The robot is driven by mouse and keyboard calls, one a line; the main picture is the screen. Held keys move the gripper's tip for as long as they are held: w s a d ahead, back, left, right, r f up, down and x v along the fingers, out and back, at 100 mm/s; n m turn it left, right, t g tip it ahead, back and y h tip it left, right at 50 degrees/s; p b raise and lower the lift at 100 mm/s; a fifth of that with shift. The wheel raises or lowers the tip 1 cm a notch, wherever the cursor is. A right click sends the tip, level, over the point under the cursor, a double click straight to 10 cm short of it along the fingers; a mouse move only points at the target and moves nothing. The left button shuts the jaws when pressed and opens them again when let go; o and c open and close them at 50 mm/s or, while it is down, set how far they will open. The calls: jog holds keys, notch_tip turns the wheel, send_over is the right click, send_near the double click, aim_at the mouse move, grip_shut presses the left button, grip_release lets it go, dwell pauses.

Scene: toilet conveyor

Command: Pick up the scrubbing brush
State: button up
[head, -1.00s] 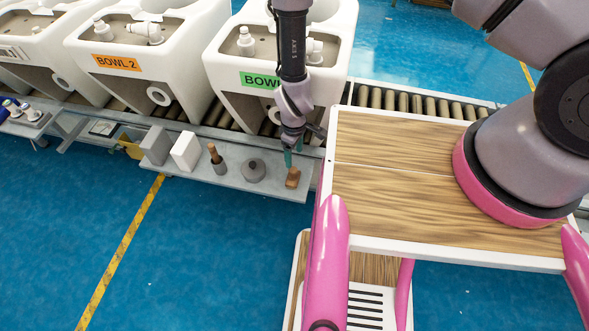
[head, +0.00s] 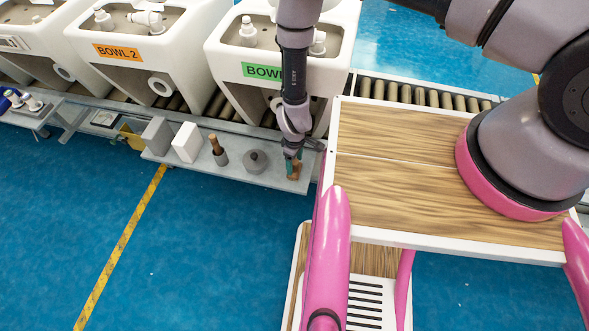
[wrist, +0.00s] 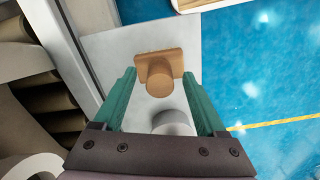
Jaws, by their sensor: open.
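The scrubbing brush is a brown wooden block with a round knob (wrist: 160,75), on the right end of the grey shelf. In the head view the brush (head: 296,170) is partly hidden by my gripper (head: 292,160). In the wrist view my gripper (wrist: 159,73) is open, its green fingers on either side of the knob. Gaps show between the knob and both fingers. The block's lower face is hidden.
The grey shelf (head: 222,175) also holds a grey round object (head: 255,161), a brown-handled tool (head: 214,144), a white block (head: 187,142) and a grey block (head: 157,135). White toilet bowls stand on the roller conveyor behind. Blue floor lies in front.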

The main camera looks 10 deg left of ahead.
grip_shut()
dwell(1.4)
